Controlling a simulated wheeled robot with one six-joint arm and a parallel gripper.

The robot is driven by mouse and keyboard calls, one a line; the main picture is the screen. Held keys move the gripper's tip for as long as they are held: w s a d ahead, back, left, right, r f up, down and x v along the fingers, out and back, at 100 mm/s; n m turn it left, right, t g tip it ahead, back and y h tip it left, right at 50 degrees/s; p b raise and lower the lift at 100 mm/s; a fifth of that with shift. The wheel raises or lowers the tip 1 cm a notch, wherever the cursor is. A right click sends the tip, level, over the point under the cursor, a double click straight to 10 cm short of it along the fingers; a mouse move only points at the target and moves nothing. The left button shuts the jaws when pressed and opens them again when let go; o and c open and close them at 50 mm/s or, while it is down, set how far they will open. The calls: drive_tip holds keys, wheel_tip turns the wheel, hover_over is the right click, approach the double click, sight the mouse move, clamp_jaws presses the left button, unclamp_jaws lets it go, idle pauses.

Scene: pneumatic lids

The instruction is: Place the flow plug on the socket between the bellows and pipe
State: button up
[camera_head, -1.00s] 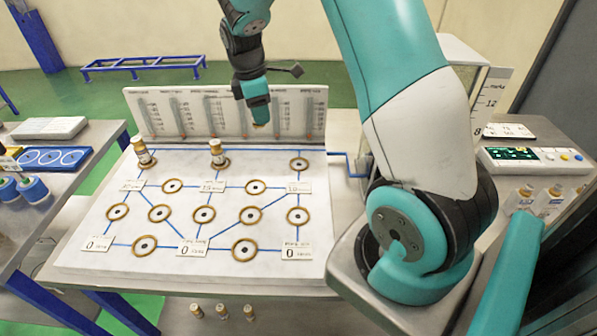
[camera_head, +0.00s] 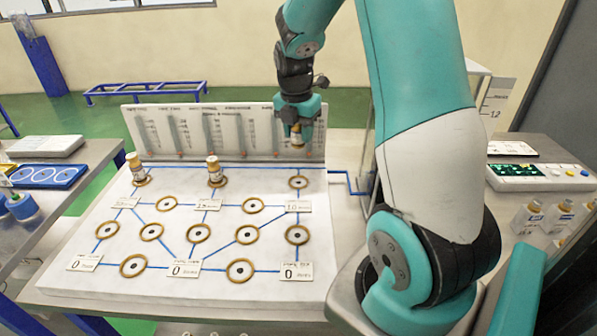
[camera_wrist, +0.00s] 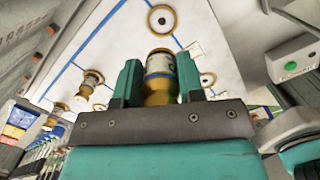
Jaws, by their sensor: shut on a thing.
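My gripper (camera_head: 298,128) is shut on a flow plug (camera_head: 297,137), a small bottle-like piece with a white label and brass-coloured parts. In the wrist view the plug (camera_wrist: 160,68) sits between the two teal fingers. The gripper hangs in front of the upright gauge panel, above the board's back right. The empty back right socket (camera_head: 298,182) lies below it on the white board (camera_head: 90,285). Two similar plugs, at the back left (camera_head: 136,168) and back middle (camera_head: 214,172), stand upright on sockets. The labels are too small to read, so I cannot tell which mark bellows or pipe.
The gauge panel (camera_head: 170,130) rises along the board's back edge. Several empty ringed sockets joined by blue lines fill the board's middle and front. A control box (camera_head: 540,177) and small bottles (camera_head: 527,217) stand on the right bench. A left table (camera_head: 70,200) holds blue items.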

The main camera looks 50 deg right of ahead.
sight(300, 181)
wheel_tip(300, 181, down, 12)
drive_tip(key=shift+r+p, duration=0.15)
drive_tip(key=shift+p, duration=0.35)
drive_tip(key=shift+f, duration=0.2)
drive_tip(key=o, duration=1)
drive_tip(key=shift+r, duration=0.1)
